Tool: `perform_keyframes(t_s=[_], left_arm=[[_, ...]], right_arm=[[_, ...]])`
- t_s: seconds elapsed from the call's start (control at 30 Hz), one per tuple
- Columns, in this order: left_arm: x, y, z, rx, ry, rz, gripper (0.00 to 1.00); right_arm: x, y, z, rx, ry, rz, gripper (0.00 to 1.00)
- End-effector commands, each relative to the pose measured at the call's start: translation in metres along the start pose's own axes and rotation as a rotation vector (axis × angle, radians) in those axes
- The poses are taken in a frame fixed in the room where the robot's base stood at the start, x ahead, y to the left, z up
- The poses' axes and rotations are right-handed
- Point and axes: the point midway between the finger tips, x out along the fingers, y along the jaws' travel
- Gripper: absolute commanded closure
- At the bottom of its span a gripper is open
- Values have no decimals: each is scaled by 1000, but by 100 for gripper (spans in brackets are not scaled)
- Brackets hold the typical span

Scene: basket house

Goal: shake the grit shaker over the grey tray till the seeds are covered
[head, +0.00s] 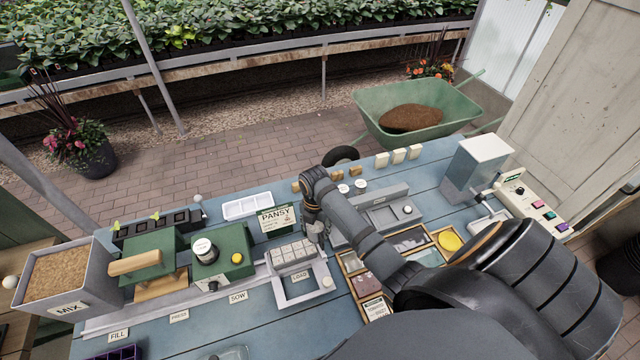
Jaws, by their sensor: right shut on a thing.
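My right gripper (313,217) reaches in from the right and is shut on the grit shaker (318,234), a small grey thing mostly hidden by the fingers. The shaker is above or beside the right back corner of the grey tray (291,257); its exact height I cannot tell. The tray has several square cells and sits in a pale frame by the LOAD label. Its cells look pale, and any seeds are too small to make out. My left gripper is not in view.
A PANSY sign (276,219) stands just behind the grey tray. A white tray (247,207) lies behind it to the left. A green machine (222,258) stands left of the tray. A wooden divided box (352,263) is to the right, partly under my arm.

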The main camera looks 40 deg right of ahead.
Motion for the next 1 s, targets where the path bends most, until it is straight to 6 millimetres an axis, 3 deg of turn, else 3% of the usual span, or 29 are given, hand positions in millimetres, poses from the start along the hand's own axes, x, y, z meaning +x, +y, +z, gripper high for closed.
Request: perform_keyframes(t_s=[0.1, 0.37, 0.8, 1.0], left_arm=[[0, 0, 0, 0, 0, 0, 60], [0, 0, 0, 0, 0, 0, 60], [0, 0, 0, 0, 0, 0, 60], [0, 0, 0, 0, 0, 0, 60]], right_arm=[[-1, 8, -8, 0, 0, 1, 86], [-3, 8, -7, 0, -2, 0, 86], [-52, 8, -7, 0, -3, 2, 86], [-61, 8, -7, 0, -2, 0, 86]])
